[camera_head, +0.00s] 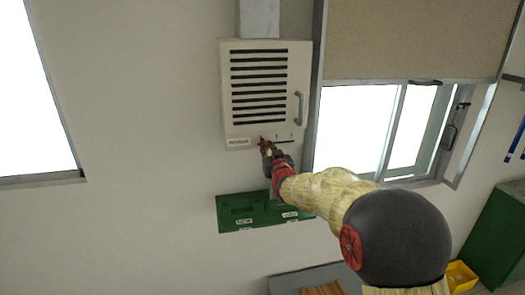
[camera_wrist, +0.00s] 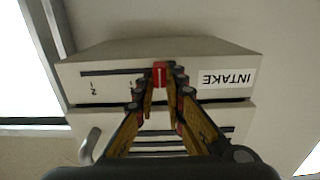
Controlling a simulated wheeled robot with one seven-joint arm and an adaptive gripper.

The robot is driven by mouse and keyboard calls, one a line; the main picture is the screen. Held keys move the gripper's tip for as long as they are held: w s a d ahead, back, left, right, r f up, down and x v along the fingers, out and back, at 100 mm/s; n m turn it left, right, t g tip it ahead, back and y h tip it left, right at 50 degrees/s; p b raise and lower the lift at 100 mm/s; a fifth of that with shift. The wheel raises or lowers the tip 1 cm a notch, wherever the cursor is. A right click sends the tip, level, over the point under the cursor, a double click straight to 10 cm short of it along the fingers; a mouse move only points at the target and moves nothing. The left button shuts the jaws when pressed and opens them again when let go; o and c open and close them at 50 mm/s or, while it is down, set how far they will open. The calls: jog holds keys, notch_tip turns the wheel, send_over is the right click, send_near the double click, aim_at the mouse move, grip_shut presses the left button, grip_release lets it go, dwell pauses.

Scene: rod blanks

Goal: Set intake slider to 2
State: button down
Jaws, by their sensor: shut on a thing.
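The intake unit (camera_head: 301,70) is a pale wall box with dark louvres. Its INTAKE label (camera_head: 238,142) sits low on the left and appears upside down in the wrist view (camera_wrist: 227,78). The red slider knob (camera_wrist: 159,74) is at the label end of a dark slot (camera_wrist: 105,72). Marks 1 and 2 lie along the slot, with 2 (camera_wrist: 94,87) near the far end from the label. My gripper (camera_head: 265,144) is at the box's lower edge, its fingertips closed on both sides of the knob.
A grey handle (camera_head: 299,107) sticks out at the box's right side. A window with a blind (camera_head: 415,35) is close on the right. A green wall panel (camera_head: 232,211) is below my gripper. Bare wall lies left of the box.

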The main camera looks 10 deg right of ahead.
aim_at(293, 140)
jog(key=d+b, duration=0.1)
jog(key=d, duration=0.9)
jog(key=shift+d+b, duration=0.3)
jog(key=shift+b, duration=0.1)
jog(key=shift+r, duration=0.1)
jog(key=c, duration=2.3)
grip_release()
jog(key=o, duration=0.4)
jog(key=shift+d, duration=0.2)
jog(key=shift+o, duration=0.3)
jog(key=shift+a, duration=0.15)
